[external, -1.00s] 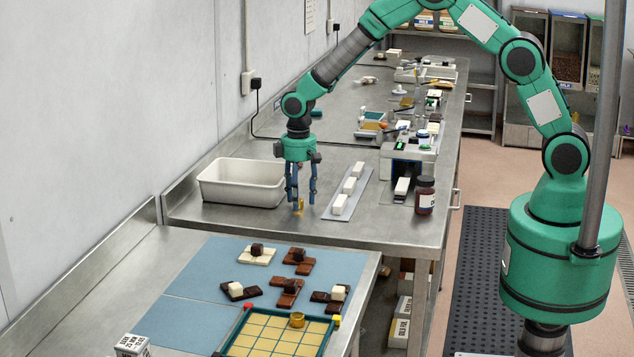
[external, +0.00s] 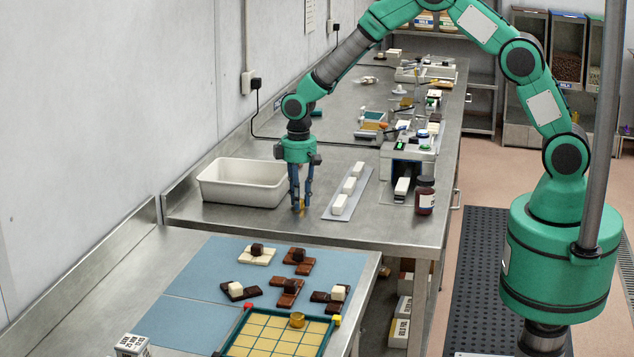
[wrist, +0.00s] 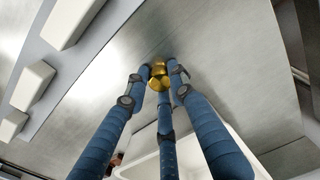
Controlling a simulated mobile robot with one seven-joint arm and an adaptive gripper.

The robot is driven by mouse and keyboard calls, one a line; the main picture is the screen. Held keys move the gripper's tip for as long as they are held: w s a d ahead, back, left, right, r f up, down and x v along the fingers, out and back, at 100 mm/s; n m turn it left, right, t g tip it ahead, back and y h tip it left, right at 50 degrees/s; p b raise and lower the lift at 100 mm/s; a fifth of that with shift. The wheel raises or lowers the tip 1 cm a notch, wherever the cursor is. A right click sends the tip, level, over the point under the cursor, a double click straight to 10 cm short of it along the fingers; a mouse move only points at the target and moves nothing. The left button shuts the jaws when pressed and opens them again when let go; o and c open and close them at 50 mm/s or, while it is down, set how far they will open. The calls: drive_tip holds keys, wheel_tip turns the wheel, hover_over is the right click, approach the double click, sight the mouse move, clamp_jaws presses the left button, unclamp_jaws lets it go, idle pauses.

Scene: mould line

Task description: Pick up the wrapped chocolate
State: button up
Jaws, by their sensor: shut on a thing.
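The wrapped chocolate is a small gold piece (wrist: 159,75) between my fingertips in the wrist view. In the external view only a sliver of gold (external: 302,205) shows at the fingertips. My gripper (external: 300,207) has three blue fingers and points straight down at the steel bench, between the white tub and the strip of white blocks. In the wrist view my gripper (wrist: 159,82) is shut on the gold chocolate, with the fingers around its sides. The chocolate is at bench height; whether it touches the bench I cannot tell.
A white tub (external: 243,201) stands close on the left. A grey strip (external: 328,213) with white blocks (external: 340,204) lies close on the right. A brown jar (external: 425,195) stands farther right. Another gold piece (external: 297,320) sits on the gridded tray (external: 244,314) in front.

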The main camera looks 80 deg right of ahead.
drive_tip(key=shift+r, duration=0.2)
drive_tip(key=shift+r, duration=0.6)
wheel_tip(320, 180, up, 2)
drive_tip(key=shift+r+p, duration=0.1)
drive_tip(key=shift+p, duration=0.25)
drive_tip(key=s, duration=0.5)
drive_tip(key=s+a, duration=0.1)
drive_tip(key=s, duration=0.4)
drive_tip(key=s+r+p, duration=0.1)
drive_tip(key=s, duration=0.5)
drive_tip(key=shift+a+r, duration=0.1)
drive_tip(key=shift+a, duration=0.05)
